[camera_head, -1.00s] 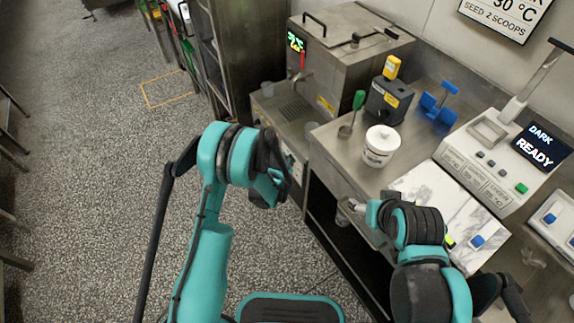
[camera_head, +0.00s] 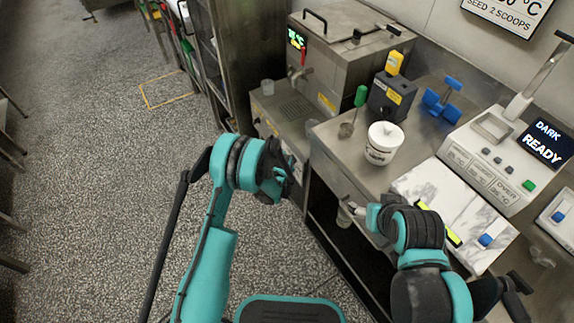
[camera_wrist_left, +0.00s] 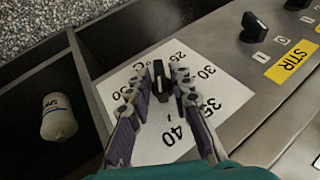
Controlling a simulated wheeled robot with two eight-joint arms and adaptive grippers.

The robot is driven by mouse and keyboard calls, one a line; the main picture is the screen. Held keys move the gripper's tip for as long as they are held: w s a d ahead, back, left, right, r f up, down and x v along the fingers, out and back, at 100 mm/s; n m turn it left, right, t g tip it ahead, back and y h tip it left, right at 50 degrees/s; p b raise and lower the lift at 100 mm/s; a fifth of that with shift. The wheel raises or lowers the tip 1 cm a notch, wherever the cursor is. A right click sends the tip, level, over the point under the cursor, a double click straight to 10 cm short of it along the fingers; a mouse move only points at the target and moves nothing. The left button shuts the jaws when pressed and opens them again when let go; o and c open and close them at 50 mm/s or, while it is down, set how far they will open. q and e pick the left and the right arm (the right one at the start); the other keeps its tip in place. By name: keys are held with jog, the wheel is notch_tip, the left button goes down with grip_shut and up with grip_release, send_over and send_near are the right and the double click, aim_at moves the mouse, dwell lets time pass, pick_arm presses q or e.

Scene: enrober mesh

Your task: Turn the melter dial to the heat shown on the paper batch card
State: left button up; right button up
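The melter dial (camera_wrist_left: 160,84) is a black knob on a white plate (camera_wrist_left: 232,98) marked 25, 30, 35 and 40 in the left wrist view. Its pale mark is at the knob's upper end, left of 25. My left gripper (camera_wrist_left: 160,72) is open, with one finger on each side of the knob; contact is unclear. In the head view my left gripper (camera_head: 275,182) is at the melter's (camera_head: 345,60) front, hiding the dial. A wall card (camera_head: 508,12) shows "°C" and "SEED 2 SCOOPS"; its top is cut off. My right gripper (camera_head: 355,209) is by the counter edge, its fingers unclear.
On the panel, other black knobs (camera_wrist_left: 255,27) and a yellow STIR label (camera_wrist_left: 292,62) lie right of the dial. A white tub (camera_head: 384,143), a marble slab (camera_head: 470,222) and a console reading "DARK READY" (camera_head: 545,143) stand on the counter. A white bottle (camera_wrist_left: 58,117) lies below.

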pick_arm(q)
grip_shut()
jog(key=shift+w+r, duration=0.1)
jog(key=g, duration=0.1)
jog(key=g+h, duration=0.1)
jog(key=n+g+h, duration=0.1)
jog(key=shift+w+a, duration=0.15)
jog(key=shift+w, duration=0.1)
jog(key=shift+w+g+h, duration=0.1)
jog(key=shift+g+h, duration=0.7)
jog(key=shift+g, duration=0.3)
jog(key=shift+r, duration=0.1)
